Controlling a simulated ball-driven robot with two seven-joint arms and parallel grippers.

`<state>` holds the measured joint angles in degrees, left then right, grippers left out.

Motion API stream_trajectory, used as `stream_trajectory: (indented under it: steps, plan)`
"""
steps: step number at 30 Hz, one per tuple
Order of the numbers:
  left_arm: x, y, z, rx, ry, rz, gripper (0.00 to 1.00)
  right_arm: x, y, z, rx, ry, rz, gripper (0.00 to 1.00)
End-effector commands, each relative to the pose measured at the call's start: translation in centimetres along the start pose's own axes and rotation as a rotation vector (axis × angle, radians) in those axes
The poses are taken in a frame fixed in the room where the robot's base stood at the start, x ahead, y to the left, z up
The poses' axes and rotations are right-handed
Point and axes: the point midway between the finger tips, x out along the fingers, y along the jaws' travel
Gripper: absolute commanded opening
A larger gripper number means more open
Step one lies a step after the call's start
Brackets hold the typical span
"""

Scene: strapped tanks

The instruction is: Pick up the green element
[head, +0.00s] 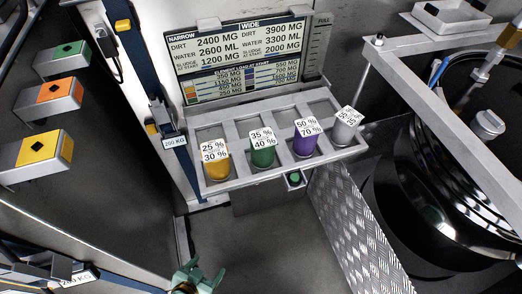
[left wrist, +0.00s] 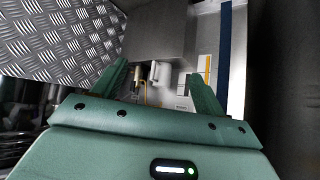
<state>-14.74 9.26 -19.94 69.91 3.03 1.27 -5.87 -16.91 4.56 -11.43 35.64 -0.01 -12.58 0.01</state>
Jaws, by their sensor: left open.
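The green element (head: 263,156) is a short green cylinder with a white label reading 35% and 40% on top. It stands upright in the metal rack (head: 232,183), between a yellow element (head: 216,168) and a purple one (head: 304,144). My left gripper (head: 199,272) is at the bottom edge of the head view, below and apart from the rack. In the left wrist view its two green fingers (left wrist: 160,85) are spread with nothing between them. The green element cannot be made out in that view. My right gripper is not in view.
A grey element (head: 345,127) stands at the rack's right end. A sign board (head: 247,58) rises behind the rack. Coloured blocks, including a green-topped one (head: 68,52), are on the left wall. A tread-plate strip (head: 350,230) and dark tank (head: 445,190) lie to the right.

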Motion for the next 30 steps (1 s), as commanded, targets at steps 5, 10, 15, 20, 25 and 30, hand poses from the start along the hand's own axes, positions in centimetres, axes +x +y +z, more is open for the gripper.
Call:
stream_trajectory:
  steps: [5, 10, 15, 20, 25, 30]
  plan:
    - [-2.9, 0.9, -17.6, 0.009, 0.427, 0.032, 0.72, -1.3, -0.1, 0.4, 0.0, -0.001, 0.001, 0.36]
    - [-7.4, 2.0, -27.2, -0.001, 0.686, 0.063, 0.72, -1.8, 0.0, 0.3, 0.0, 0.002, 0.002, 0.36]
    - [-8.5, 2.4, -30.6, -0.01, 0.77, 0.073, 0.72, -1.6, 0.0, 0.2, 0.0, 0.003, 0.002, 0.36]
    - [-5.8, 2.6, -32.8, -0.011, 0.77, 0.073, 0.72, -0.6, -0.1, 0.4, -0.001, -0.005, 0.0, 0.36]
    - [-2.9, 2.9, -35.5, -0.011, 0.767, 0.074, 0.72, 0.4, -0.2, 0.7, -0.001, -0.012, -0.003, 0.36]
    - [-1.4, 3.0, -37.1, -0.009, 0.764, 0.073, 0.72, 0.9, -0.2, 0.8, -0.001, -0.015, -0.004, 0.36]
